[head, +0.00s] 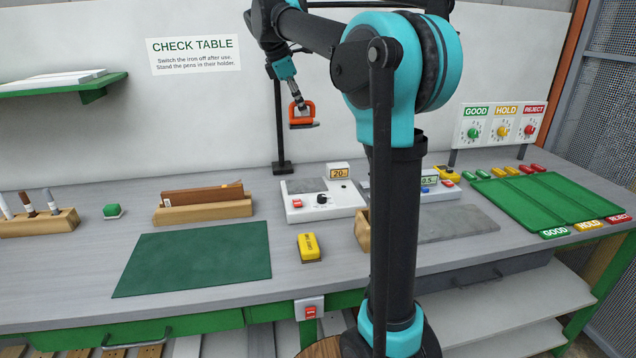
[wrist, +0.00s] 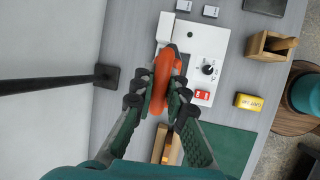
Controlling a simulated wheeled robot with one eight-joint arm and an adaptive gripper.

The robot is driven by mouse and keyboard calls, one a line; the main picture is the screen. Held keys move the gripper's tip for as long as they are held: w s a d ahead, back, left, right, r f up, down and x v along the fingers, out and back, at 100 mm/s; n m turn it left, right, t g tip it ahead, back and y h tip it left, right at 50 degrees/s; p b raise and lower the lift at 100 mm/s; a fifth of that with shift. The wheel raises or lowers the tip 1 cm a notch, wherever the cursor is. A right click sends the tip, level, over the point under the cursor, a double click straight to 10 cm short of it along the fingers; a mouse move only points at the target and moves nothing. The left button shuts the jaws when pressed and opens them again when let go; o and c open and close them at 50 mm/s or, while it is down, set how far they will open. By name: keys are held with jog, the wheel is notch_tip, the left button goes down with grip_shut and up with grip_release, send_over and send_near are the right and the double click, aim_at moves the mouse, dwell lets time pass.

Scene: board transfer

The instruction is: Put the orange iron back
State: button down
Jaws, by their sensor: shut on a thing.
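The orange iron (head: 303,122) hangs in the air in front of the back wall. My gripper (head: 295,97) is shut on its orange handle. In the wrist view the iron (wrist: 162,72) lies between the two dark fingers of my gripper (wrist: 160,97), hiding part of the white station beneath. The white station (head: 350,196) stands on the bench below, with a grey plate (head: 306,186), a black knob (head: 321,199) and a red switch (head: 297,203). The switch (wrist: 202,95) also shows in the wrist view; its lettering is too small to read surely.
A black post (head: 281,130) stands behind the station. A wooden block with brown boards (head: 203,212) is to its left, a yellow block (head: 309,247) in front. A green mat (head: 195,260) lies bare at front left. Green trays (head: 545,203) are at right.

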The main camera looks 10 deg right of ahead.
notch_tip(320, 180, down, 20)
jog(key=shift+d+r, duration=0.1)
dwell(0.5)
jog(key=c, duration=1.5)
grip_release()
jog(key=shift+c, duration=0.2)
jog(key=v, duration=1.2)
